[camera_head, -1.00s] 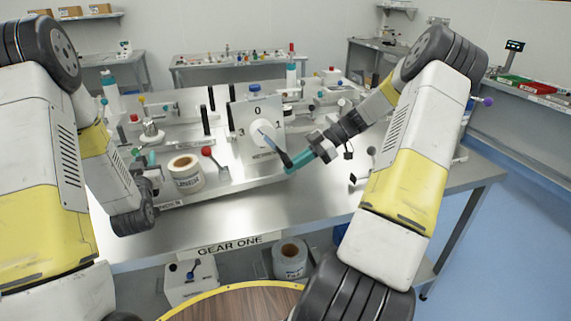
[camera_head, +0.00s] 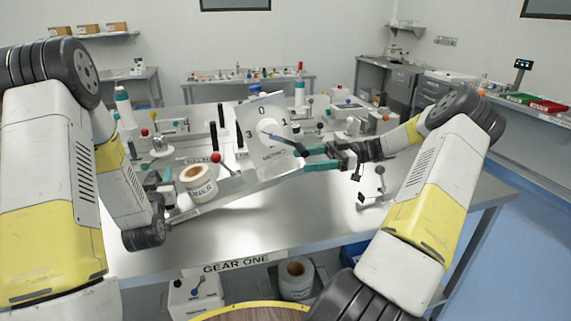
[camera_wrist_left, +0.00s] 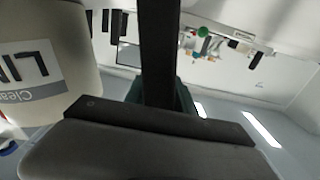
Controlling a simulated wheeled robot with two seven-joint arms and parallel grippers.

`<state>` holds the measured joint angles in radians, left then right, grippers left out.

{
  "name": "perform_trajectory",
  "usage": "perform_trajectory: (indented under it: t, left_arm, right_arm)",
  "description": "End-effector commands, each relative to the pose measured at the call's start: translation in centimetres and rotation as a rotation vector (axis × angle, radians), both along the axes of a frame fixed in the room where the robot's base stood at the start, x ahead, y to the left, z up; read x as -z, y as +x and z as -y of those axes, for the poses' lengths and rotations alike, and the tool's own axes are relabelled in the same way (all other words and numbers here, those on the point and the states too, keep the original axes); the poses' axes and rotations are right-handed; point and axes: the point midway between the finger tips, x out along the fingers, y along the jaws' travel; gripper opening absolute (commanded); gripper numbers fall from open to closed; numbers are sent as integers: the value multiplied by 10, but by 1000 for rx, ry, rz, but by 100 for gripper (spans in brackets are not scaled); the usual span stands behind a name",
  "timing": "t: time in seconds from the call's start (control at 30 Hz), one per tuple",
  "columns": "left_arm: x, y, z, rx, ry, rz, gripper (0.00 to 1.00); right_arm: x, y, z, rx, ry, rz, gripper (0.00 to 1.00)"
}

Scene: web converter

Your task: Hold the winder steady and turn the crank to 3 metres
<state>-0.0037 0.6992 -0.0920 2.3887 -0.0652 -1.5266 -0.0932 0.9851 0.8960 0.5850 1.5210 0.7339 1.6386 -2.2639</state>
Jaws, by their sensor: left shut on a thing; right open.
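The winder stands on the bench with its white dial panel (camera_head: 262,108) marked 0, 1 and 3. Its crank (camera_head: 285,142) is a dark-ended lever pointing down and right from the hub. The winder's base (camera_head: 262,178) slopes upward to the right and looks tilted. A labelled roll (camera_head: 198,184) sits on its left part and also shows in the left wrist view (camera_wrist_left: 35,65). My left gripper (camera_head: 165,188) is shut at the base's left end; the exact grip is hidden. My right gripper (camera_head: 318,159) is open, its teal fingers close to the crank's end; contact is unclear.
A red-knobbed lever (camera_head: 216,158) stands beside the roll. Several fittings crowd the bench behind the winder. A small metal stand (camera_head: 375,190) is right of it. The bench front (camera_head: 290,225) is clear. A white box (camera_head: 195,293) and another roll (camera_head: 296,278) are below.

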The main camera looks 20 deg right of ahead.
Motion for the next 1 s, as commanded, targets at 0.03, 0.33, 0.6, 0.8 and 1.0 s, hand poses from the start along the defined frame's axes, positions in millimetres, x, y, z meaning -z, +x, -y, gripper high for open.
perform_trajectory:
  t: [0.03, 0.33, 0.6, 0.8, 1.0]
  left_arm:
    - [9, -3, -3, -5, 7, -26, 0]
    - [10, -3, -4, -7, 8, -26, 0]
    - [10, -3, -5, -9, 9, -26, 0]
    - [10, -3, -6, -10, 9, -26, 0]
    - [10, -3, -6, -12, 9, -26, 0]
  right_arm:
    - [-2, 0, -9, -5, 5, 3, 73]
    - [-1, -1, -56, -8, 1, 1, 73]
    - [-1, -1, -69, -4, 0, 1, 73]
    - [-1, -1, -69, -5, -1, 1, 68]
    - [-1, -1, -69, -5, -1, 1, 29]
